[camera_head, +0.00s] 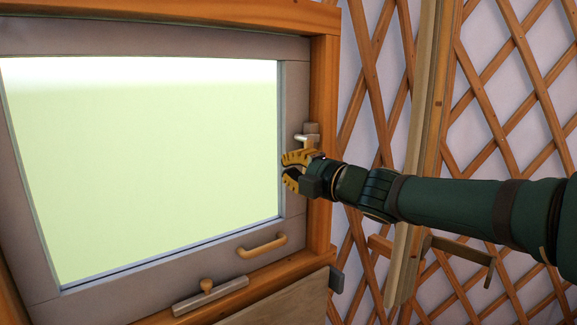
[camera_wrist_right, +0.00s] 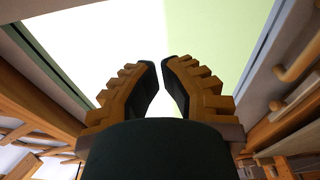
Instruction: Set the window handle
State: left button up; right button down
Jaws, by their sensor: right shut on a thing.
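The window (camera_head: 145,165) has a grey frame and a bright pane. It sits in an orange wooden surround and looks closed. The window handle (camera_head: 305,138) is a small pale metal piece with a grey-brown block on the frame's right side. My right gripper (camera_head: 287,172) is at the handle's lower end, its yellow-and-black fingers pointing left and shut on it. The fingers hide the handle's lower part. In the wrist view the fingertips (camera_wrist_right: 161,68) nearly meet in front of the pane, and the held part cannot be made out. My left gripper is not in view.
A wooden pull (camera_head: 262,246) sits on the lower frame, and a grey bar with a round knob (camera_head: 208,289) lies below it. A lattice wall (camera_head: 500,110) and an upright pole (camera_head: 418,130) stand to the right. The space before the pane is clear.

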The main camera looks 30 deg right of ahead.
jog(key=shift+s+m+h, duration=1.7)
jog(key=shift+s, duration=2.75)
jog(key=w+d, duration=0.3)
jog(key=w, duration=0.8)
jog(key=shift+d+f, duration=0.15)
jog(key=shift+d, duration=0.1)
